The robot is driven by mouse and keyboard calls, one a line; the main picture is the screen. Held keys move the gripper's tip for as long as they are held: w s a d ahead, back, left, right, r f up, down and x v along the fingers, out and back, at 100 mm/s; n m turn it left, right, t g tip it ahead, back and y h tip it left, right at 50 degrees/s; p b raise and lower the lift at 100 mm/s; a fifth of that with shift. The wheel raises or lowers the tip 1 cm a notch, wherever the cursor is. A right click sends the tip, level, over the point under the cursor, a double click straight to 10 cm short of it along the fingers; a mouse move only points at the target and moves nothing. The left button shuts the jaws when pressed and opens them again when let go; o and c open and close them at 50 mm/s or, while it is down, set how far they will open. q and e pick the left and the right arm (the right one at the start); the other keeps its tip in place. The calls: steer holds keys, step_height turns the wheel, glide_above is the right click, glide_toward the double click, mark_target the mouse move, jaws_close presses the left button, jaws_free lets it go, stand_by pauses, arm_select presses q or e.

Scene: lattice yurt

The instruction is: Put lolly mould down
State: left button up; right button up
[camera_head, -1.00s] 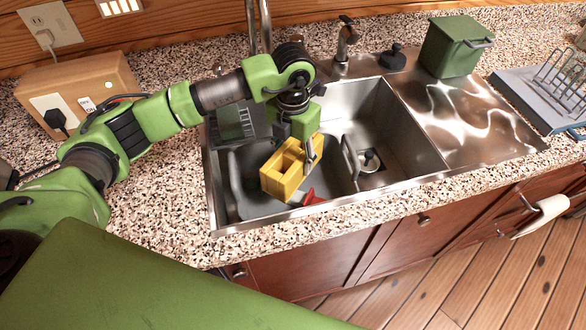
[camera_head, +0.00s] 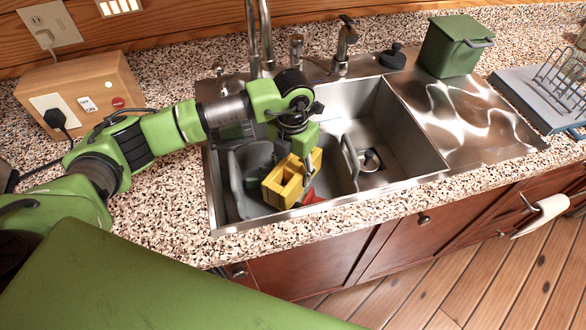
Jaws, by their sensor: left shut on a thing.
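The yellow lolly mould (camera_head: 287,182) is in the left basin of the steel sink (camera_head: 217,215) in the head view. My left gripper (camera_head: 298,152) comes down on it from above and is shut on it. The fingertips are mostly hidden by the mould and the wrist. I cannot tell whether the mould touches the basin floor. My right gripper is not in view.
A red object (camera_head: 312,197) lies in the basin just right of the mould. A grey upright item (camera_head: 238,180) stands on its left. The right basin holds a drain (camera_head: 371,160).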

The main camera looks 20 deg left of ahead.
arm_select(q)
steer(key=o, duration=1.2)
steer(key=shift+o, duration=0.2)
steer(key=shift+r+p, duration=0.55)
steer(key=shift+p, duration=0.1)
step_height(320, 180, up, 12)
steer(key=b, duration=0.2)
steer(key=shift+s, duration=0.1)
